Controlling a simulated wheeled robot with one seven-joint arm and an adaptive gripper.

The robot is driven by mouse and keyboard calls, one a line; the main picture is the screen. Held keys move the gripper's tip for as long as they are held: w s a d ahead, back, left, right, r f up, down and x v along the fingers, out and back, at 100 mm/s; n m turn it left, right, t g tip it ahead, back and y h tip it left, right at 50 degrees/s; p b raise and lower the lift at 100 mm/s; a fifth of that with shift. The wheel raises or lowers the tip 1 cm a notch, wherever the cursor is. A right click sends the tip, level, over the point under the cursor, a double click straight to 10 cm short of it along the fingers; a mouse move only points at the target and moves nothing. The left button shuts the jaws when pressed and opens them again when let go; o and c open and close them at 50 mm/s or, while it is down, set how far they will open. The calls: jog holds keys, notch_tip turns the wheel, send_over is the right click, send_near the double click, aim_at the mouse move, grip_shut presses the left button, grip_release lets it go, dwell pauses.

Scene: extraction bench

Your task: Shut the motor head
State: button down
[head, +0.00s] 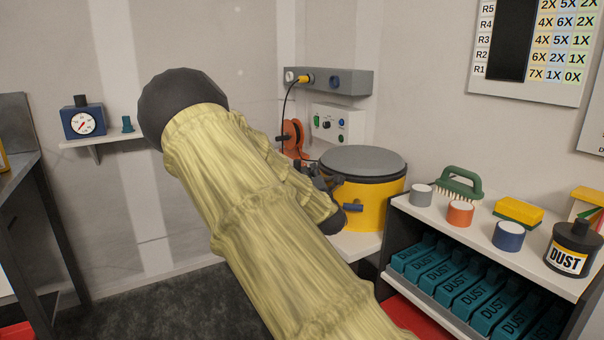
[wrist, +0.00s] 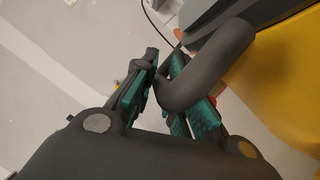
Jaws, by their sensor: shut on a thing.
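The motor head (head: 362,160) is the round grey top on the yellow drum (head: 378,205) in the head view. It looks level and seated on the drum, though its left side is partly hidden by my arm. In the wrist view the grey motor head (wrist: 215,22) and the yellow drum wall (wrist: 280,75) fill the right side. My gripper (wrist: 166,70) is shut on a dark grey curved handle (wrist: 215,65) beside the motor head. In the head view my gripper (head: 318,178) is at the drum's left side, mostly hidden by my sleeved arm.
A shelf (head: 480,232) at right bears a green brush (head: 460,184), small capped jars and a DUST bottle (head: 570,250). Behind the drum are a control box (head: 338,122) and an orange reel (head: 292,138). A gauge (head: 83,122) sits on the left wall shelf.

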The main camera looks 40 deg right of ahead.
jog(key=shift+f, duration=0.3)
jog(key=c, duration=1.6)
grip_release()
jog(key=shift+f, duration=0.1)
jog(key=shift+o, duration=0.7)
jog(key=shift+w+d+f, duration=0.1)
jog(key=v, duration=1.2)
jog(key=shift+r, duration=0.25)
